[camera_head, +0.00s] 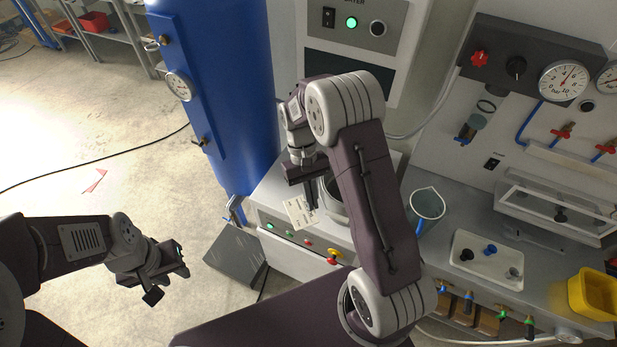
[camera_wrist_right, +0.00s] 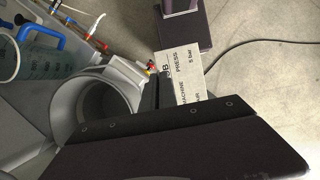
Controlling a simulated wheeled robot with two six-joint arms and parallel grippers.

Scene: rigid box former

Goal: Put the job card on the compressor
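The job card (camera_head: 300,212) is a small cream card with dark print. In the right wrist view the card (camera_wrist_right: 186,78) shows words including "PRESS" and "5 bar"; its lower part is hidden by a dark finger. My right gripper (camera_head: 309,190) is shut on the card and holds it over the front of a low grey machine (camera_head: 265,213) with lit buttons and a red knob. The grey open cylinder (camera_wrist_right: 92,104) is beside the card. I cannot tell which unit is the compressor. My left gripper (camera_head: 169,284) is open and empty over the floor.
A tall blue tank (camera_head: 225,80) with a gauge stands behind left. To the right, the bench holds a blue-handled jug (camera_head: 427,205), a white tray (camera_head: 487,260) with small fittings and a yellow bin (camera_head: 594,293). Floor at left is mostly clear, with a dark cable.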

